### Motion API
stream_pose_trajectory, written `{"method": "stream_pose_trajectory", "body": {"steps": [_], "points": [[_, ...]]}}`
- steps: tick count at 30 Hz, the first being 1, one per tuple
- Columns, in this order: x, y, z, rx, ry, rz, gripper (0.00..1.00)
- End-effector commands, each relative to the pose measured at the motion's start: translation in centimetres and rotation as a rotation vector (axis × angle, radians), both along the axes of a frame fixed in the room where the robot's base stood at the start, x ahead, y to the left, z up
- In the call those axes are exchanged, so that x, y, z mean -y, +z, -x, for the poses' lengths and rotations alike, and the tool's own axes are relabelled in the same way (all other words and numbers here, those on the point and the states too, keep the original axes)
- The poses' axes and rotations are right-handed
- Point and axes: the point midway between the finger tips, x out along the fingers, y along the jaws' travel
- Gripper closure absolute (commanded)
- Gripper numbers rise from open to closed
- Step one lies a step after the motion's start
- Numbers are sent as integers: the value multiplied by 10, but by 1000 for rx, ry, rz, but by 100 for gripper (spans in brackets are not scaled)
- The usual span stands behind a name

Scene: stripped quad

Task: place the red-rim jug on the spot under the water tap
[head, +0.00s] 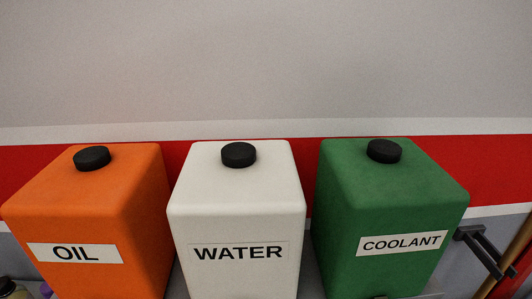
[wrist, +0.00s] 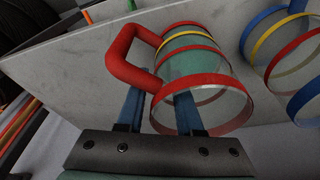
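The red-rim jug (wrist: 213,86) shows in the wrist view, a clear cylinder with a thick red rim, red and yellow bands, and a red handle (wrist: 122,52) on its left. A teal area shows inside or through it. My gripper (wrist: 160,103) is at the jug's handle side, its two blue fingers well apart. The white WATER tank (head: 236,220) stands in the middle of the head view. Its tap and the spot under it are out of view.
A blue-rim banded jug (wrist: 285,50) stands close to the right. An orange OIL tank (head: 85,215) and a green COOLANT tank (head: 390,205) flank the WATER tank. Coloured rods (wrist: 20,125) show at the left.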

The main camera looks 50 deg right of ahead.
Motion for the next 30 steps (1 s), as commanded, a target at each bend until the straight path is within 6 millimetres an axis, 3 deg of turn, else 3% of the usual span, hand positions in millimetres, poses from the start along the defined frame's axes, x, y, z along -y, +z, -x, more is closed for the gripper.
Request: {"method": "stream_pose_trajectory", "body": {"steps": [5,18,24,30], "points": [[-3,16,0,4,2,3,65],[-21,99,6,5,2,2,65],[-25,115,9,1,1,0,65],[-25,117,9,0,1,0,65]]}}
